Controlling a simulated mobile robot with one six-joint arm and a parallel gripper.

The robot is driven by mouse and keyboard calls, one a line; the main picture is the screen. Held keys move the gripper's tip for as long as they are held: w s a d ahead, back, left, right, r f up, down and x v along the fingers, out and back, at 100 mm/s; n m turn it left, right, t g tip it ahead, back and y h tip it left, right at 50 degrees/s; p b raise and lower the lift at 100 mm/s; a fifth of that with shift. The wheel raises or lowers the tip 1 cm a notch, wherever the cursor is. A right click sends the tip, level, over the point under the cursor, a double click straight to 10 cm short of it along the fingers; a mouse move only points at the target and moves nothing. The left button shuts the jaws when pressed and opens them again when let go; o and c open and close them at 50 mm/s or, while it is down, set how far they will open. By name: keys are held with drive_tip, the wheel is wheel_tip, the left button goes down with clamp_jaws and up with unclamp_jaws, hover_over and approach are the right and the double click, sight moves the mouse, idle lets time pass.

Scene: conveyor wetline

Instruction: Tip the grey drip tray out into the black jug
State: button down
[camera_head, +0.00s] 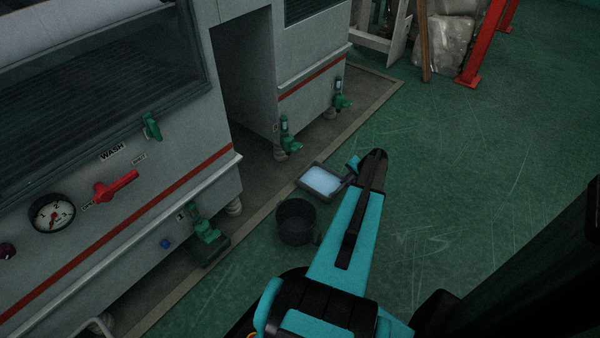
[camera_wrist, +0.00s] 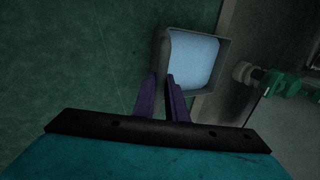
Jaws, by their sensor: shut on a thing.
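The grey drip tray (camera_head: 321,181) is small and square, with pale bluish liquid in it. It looks about level in the head view, just left of the end of my arm. The tray also shows in the wrist view (camera_wrist: 223,44), beyond the purple fingers. My gripper (camera_wrist: 164,80) is shut on the tray's near edge or handle; the exact grip is hard to see. The black jug (camera_head: 296,222) stands upright on the floor, nearer than the tray and a little to its left. Its inside is too dark to read. The jug is not visible in the wrist view.
The grey machine (camera_head: 250,75) fills the left side, with green valves (camera_head: 290,136) low along its front and a red lever (camera_head: 117,187). A red post (camera_head: 480,50) stands at the back right. Open green floor (camera_head: 460,170) lies to the right.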

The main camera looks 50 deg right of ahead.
drive_tip(key=shift+s, duration=0.85)
drive_tip(key=c, duration=1.7)
unclamp_jaws()
drive_tip(key=shift+f, duration=0.1)
drive_tip(key=p+v, duration=0.4)
drive_tip(key=v, duration=1)
drive_tip(key=shift+w, duration=0.1)
